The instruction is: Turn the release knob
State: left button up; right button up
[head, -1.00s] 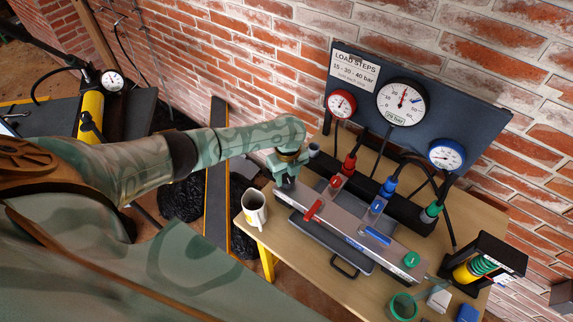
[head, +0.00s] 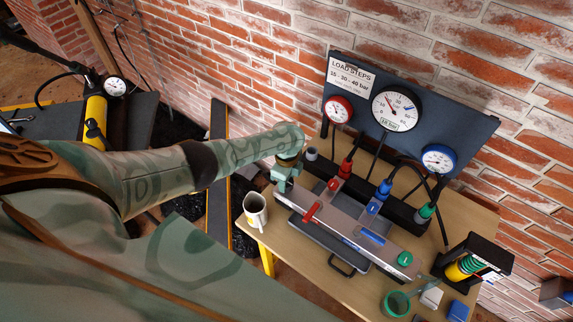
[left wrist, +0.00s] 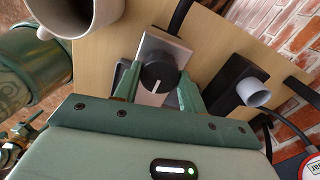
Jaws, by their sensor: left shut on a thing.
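The release knob (left wrist: 158,78) is black and round with a white pointer line. It sits on a light metal plate in the left wrist view. My left gripper (left wrist: 159,72) has one green finger on each side of the knob and is shut on it. The pointer line runs down towards the palm. In the head view my left gripper (head: 284,182) is at the left end of the long metal unit (head: 345,222), and it hides the knob there. My right gripper is not in view.
A white mug (head: 256,211) stands close to my left gripper at the table's left edge. Red (head: 338,110), white (head: 398,108) and blue (head: 438,159) gauges sit on the dark panel. A spring unit (head: 470,264) stands far right.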

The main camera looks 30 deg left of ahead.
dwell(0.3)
pick_arm(q)
jog(key=o, duration=1)
jog(key=shift+r, duration=0.1)
notch_tip(320, 180, up, 16)
jog(key=p, duration=0.7)
jog(key=shift+w+r, duration=0.1)
